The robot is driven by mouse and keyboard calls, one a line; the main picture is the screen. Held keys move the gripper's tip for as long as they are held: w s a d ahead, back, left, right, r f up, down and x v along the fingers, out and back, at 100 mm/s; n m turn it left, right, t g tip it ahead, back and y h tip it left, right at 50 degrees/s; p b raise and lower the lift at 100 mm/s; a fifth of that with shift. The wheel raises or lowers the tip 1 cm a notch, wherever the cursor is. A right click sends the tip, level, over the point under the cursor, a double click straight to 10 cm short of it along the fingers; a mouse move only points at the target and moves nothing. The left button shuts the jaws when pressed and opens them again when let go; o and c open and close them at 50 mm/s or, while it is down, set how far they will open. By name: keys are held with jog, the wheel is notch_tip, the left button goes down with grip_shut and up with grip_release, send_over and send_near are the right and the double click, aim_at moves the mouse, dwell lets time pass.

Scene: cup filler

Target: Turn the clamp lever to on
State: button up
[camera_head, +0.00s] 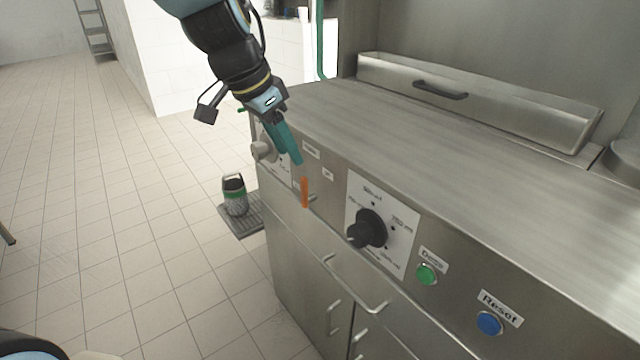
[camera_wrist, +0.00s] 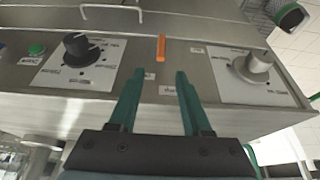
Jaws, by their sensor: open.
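The orange lever (camera_head: 304,192), which I take to be the clamp lever, stands out from the steel front panel, left of the black dial. It looks upright in the head view. In the wrist view the lever (camera_wrist: 161,48) lies just beyond my fingertips, roughly centred between them. My gripper (camera_head: 292,158) has green fingers and is above the lever, apart from it. In the wrist view my gripper (camera_wrist: 158,74) is open with nothing between its fingers. Small labels (camera_wrist: 197,50) sit around the lever; their text is too small to read surely.
A black dial (camera_head: 368,229) on a white plate, a green button (camera_head: 427,274) and a blue button (camera_head: 489,323) are on the panel to the right. A grey knob (camera_wrist: 251,68) is on the lever's other side. Drawer handles (camera_head: 354,287) jut out below.

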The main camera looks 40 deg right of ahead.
aim_at(301, 178)
jog(key=x, duration=1)
jog(key=shift+w+a, duration=0.1)
grip_shut()
dwell(0.3)
